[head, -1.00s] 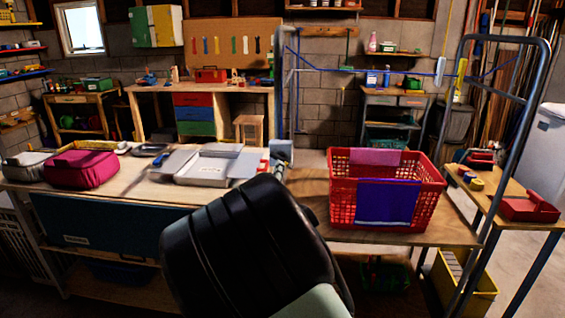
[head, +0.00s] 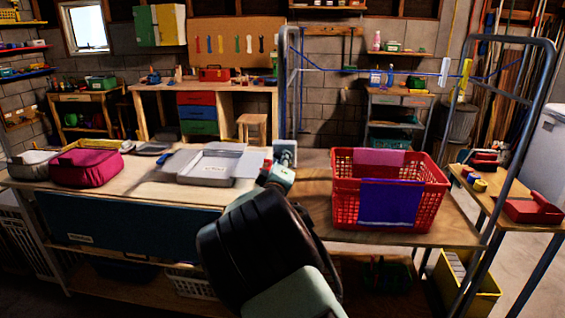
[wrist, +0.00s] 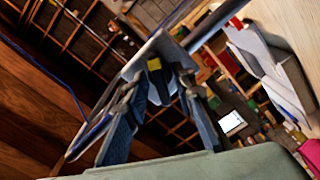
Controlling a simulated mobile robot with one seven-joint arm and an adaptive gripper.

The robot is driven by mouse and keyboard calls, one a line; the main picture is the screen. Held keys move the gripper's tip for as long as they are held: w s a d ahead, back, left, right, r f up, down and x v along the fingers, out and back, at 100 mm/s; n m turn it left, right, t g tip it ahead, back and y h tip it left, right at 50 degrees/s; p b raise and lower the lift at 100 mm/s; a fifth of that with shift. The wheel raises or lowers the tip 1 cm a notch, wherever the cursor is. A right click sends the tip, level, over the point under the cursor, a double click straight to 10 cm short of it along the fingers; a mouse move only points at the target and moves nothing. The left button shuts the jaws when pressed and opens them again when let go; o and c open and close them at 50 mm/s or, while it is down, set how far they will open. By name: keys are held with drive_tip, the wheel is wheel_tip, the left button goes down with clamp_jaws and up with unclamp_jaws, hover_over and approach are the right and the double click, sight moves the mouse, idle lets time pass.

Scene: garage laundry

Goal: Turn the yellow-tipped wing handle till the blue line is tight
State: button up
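In the wrist view, my gripper (wrist: 158,88) has its two fingers apart. A small yellow piece (wrist: 154,64) shows in the gap between them, against a grey part by the metal tube; I take it for the tip of the wing handle. I cannot tell whether the fingers touch it. In the head view, my gripper (head: 284,153) is small and partly behind my arm, near the foot of the left post, and the handle cannot be made out there. The blue line (head: 345,70) runs from the left post toward the right frame and dips slightly.
A red basket (head: 345,200) with cloths stands on the bench right of my arm. A grey tray (head: 208,170) and a magenta bag (head: 88,168) lie to the left. The tubular metal frame (head: 530,110) rises on the right. A white piece (head: 444,72) and a yellow piece (head: 462,78) show beside the line.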

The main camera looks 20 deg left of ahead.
drive_tip(key=c, duration=0.5)
drive_tip(key=shift+s+r, duration=0.1)
drive_tip(key=shift+r, duration=0.05)
clamp_jaws()
